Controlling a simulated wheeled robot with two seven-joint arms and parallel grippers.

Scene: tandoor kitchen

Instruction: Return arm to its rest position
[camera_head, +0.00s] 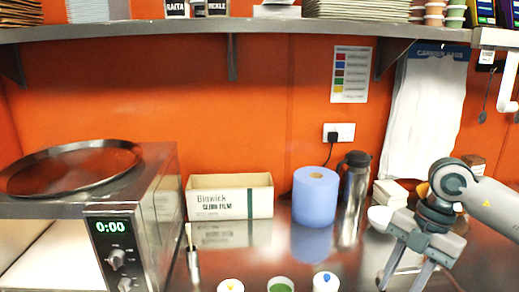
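My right gripper (404,281) comes in from the right edge and points down over the steel counter. Its two fingers are spread apart, and I see nothing held between them. The fingertips reach close to the bottom edge of the view. My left arm and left gripper are not in view.
A microwave (110,245) with a round tray (70,168) on top stands left. Small cups (281,285) sit in front. A steel shelf (265,27) runs above.

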